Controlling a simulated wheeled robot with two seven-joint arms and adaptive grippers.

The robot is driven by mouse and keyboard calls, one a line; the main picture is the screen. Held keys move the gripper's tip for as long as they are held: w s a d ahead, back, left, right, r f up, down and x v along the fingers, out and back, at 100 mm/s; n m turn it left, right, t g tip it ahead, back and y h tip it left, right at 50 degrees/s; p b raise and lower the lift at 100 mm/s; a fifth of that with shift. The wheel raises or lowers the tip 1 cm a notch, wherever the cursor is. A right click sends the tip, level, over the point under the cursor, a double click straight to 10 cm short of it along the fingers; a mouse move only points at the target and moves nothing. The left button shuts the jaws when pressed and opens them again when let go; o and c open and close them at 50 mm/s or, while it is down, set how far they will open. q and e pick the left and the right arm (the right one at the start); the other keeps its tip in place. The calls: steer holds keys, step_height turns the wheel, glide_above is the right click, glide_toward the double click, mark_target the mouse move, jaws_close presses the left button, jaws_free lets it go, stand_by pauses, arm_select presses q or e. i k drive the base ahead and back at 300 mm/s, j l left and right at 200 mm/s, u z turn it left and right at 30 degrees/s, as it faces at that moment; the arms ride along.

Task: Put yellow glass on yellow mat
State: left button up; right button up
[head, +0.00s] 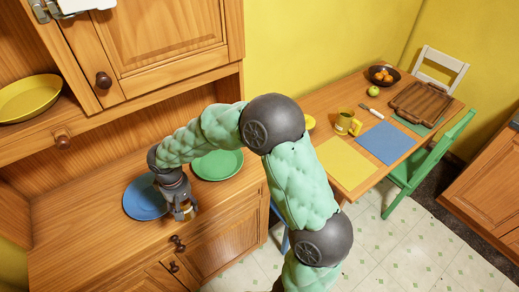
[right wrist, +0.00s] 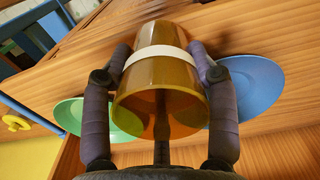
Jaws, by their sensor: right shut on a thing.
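My right gripper (head: 183,210) is shut on the yellow glass, over the wooden counter near the blue plate. In the right wrist view the yellow glass (right wrist: 160,98) is amber and see-through with a white band, and the fingers of the gripper (right wrist: 166,62) press its two sides. In the head view the glass is small and mostly covered by the gripper. The yellow mat (head: 348,163) lies flat on the dining table at the right, well away from the gripper, and its visible surface is bare. My left gripper is not in view.
A blue plate (head: 143,199) and green plate (head: 217,166) lie on the counter (head: 100,235). On the dining table, a yellow mug (head: 343,121) stands behind the yellow mat, beside a blue mat (head: 386,143). A brown tray (head: 421,103), fruit bowl (head: 383,76) and green chair (head: 425,163) are farther right.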

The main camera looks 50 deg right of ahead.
mark_target(342, 161)
steer(key=k+l+u, duration=0.25)
steer(key=k+l, duration=0.25)
steer(key=l, duration=0.25)
steer(key=k+l+u, duration=0.25)
steer(key=k+l, duration=0.35)
steer(key=k+l+u, duration=0.1)
steer(key=l, duration=0.3)
steer(key=k+l+u, duration=0.15)
steer(key=l, duration=0.25)
steer(key=l+u, duration=0.1)
steer(key=l, duration=0.3)
steer(key=k+l+u, duration=0.1)
steer(key=l, duration=0.3)
steer(key=k+l+u, duration=0.25)
steer(key=k+l, duration=0.2)
steer(key=l, duration=0.25)
steer(key=l+u, duration=0.1)
steer(key=l, duration=0.4)
